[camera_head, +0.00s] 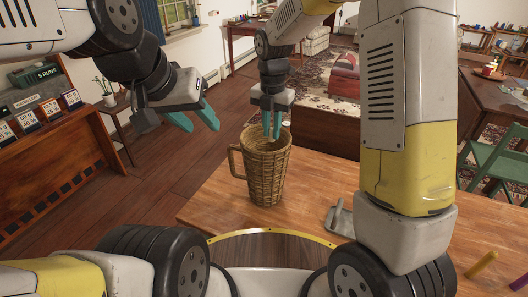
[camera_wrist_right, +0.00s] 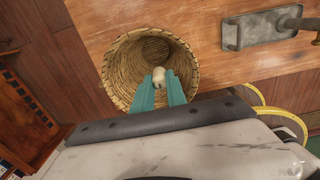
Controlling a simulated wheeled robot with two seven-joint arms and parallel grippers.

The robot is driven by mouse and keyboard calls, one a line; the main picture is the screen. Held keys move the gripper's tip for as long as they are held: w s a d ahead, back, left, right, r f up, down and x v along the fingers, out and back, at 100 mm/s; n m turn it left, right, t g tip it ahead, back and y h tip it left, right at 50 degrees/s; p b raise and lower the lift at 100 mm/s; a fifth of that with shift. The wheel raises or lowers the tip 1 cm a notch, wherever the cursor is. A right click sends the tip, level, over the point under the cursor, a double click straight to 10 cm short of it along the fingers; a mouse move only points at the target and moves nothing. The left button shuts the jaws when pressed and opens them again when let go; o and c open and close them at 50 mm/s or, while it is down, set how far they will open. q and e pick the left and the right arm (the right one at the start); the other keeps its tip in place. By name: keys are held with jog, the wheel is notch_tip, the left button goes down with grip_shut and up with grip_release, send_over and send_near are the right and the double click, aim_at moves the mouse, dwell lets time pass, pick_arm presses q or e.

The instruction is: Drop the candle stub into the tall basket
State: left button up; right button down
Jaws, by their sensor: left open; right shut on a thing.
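The tall basket (camera_head: 266,172) is a woven wicker one with a side handle, upright on the wooden table in the head view. Its round open mouth shows in the right wrist view (camera_wrist_right: 118,88). My right gripper (camera_head: 271,132) points down at the basket's mouth. In the right wrist view the teal fingers (camera_wrist_right: 158,84) are shut on the candle stub (camera_wrist_right: 159,75), a small pale piece at their tips, seen over the opening. In the head view the stub is hidden. My left gripper (camera_head: 196,120) is open and empty, up to the left of the basket.
A grey metal object (camera_head: 340,217) lies on the table (camera_head: 215,203) right of the basket; it also shows in the right wrist view (camera_wrist_right: 262,27). A yellow stick (camera_head: 481,264) lies at the table's right. Bare tabletop surrounds the basket.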

jog(key=c, duration=1.3)
grip_release()
jog(key=shift+o, duration=0.2)
jog(key=shift+r, duration=0.1)
notch_tip(320, 180, up, 7)
jog(key=shift+r, duration=0.35)
